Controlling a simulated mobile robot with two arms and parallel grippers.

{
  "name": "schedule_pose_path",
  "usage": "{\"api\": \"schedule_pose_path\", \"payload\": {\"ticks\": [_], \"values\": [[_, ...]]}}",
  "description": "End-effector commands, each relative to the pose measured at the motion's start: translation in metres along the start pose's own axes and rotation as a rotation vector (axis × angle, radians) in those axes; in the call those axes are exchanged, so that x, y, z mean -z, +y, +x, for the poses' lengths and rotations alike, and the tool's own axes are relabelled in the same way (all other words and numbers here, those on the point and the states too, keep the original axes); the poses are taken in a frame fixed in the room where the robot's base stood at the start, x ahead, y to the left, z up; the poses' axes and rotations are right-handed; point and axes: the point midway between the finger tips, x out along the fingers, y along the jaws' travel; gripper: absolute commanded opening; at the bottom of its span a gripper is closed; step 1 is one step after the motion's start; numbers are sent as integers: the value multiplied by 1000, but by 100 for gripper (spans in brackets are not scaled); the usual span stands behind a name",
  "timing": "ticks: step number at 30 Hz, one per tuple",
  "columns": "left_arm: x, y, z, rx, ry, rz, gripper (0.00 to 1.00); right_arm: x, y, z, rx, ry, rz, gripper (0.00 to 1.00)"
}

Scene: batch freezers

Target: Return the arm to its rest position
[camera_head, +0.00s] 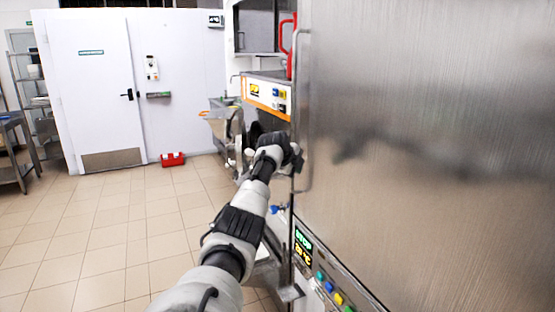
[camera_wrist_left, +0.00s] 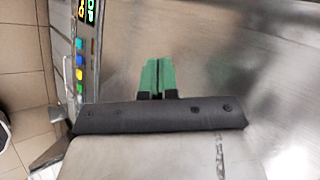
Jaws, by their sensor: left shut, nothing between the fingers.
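My left arm (camera_head: 240,228) reaches forward from the bottom of the head view, alongside a steel freezer. Its wrist end (camera_head: 272,158) is near the long vertical door handle (camera_head: 304,110); I cannot tell from this view whether they touch. In the left wrist view my left gripper (camera_wrist_left: 157,62) shows its two green fingers pressed together, with nothing between them. The steel freezer front (camera_wrist_left: 230,60) lies beyond the fingers. My right gripper is in neither view.
The steel freezer door (camera_head: 430,120) fills the right side. Its control panel (camera_head: 320,270) has a lit display and coloured buttons. A machine with an orange-edged panel (camera_head: 268,94) stands beyond. A red box (camera_head: 173,159) lies by the white door (camera_head: 95,85). Tiled floor (camera_head: 110,235) is open at left.

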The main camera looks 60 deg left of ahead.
Motion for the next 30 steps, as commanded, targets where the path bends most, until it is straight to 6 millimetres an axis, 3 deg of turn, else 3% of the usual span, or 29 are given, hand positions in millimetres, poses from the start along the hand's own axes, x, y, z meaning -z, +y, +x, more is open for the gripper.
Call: {"api": "schedule_pose_path", "payload": {"ticks": [5,10,21,26,30], "values": [[-14,0,-29,4,-7,1,0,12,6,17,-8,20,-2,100],[-24,-2,-54,1,-4,0,0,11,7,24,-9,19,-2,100],[-27,-4,-68,-1,-1,-1,0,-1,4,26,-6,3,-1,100],[-20,5,-52,-22,-9,-15,0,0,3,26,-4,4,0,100],[6,43,6,-88,-43,-75,0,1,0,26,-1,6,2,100]]}}
